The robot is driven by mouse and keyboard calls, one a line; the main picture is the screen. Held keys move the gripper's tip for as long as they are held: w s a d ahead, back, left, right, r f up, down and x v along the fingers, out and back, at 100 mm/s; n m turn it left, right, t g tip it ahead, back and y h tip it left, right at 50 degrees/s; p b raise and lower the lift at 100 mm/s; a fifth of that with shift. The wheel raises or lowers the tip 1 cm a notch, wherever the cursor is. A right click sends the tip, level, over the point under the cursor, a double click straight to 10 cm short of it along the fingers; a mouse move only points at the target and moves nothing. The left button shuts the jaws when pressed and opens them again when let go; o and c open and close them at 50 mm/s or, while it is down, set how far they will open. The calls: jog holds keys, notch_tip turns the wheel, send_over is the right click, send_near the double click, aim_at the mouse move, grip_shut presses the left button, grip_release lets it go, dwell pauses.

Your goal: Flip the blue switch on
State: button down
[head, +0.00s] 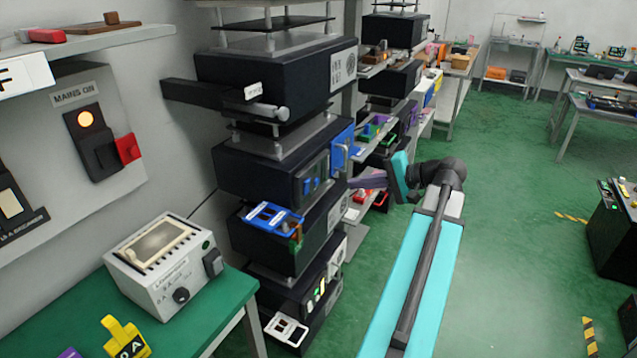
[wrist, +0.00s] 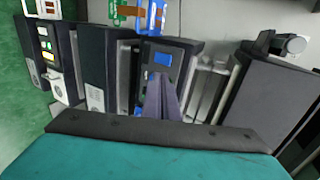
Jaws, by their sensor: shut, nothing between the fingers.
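The blue switch (head: 308,186) is on the front panel of a black rack unit (head: 262,172) in the middle of the stack in the head view. In the wrist view a blue switch part (wrist: 163,58) shows on a dark panel, just beyond my fingertips. My gripper (head: 354,183) has purple fingers and is right of that panel in the head view. The fingers (wrist: 166,82) are shut with nothing between them. They point at the panel and hide part of it in the wrist view. I cannot tell whether they touch the switch, or how the switch is set.
A blue plate with a handle (head: 342,150) sticks out beside the panel, close to my gripper. A blue tray (head: 268,219) juts out below. More black units stand above and below. A bench with a white instrument (head: 166,262) is at left. Green floor is open at right.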

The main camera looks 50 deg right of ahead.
jog(key=p, duration=0.4)
send_near(308, 181)
jog(key=w+f, duration=0.3)
jog(key=shift+w+a+f+p, duration=0.1)
jog(key=shift+w+a+p, duration=0.2)
jog(key=shift+w, duration=0.2)
jog(key=shift+w+a+f+p, duration=0.1)
jog(key=shift+w+a+p, duration=0.15)
jog(key=shift+w, duration=0.3)
jog(key=shift+w+a+r+b, duration=0.2)
jog(key=shift+w+b, duration=0.15)
jog(key=shift+w, duration=0.15)
jog(key=shift+r, duration=0.25)
jog(key=shift+r+p, duration=0.4)
jog(key=shift+r, duration=0.15)
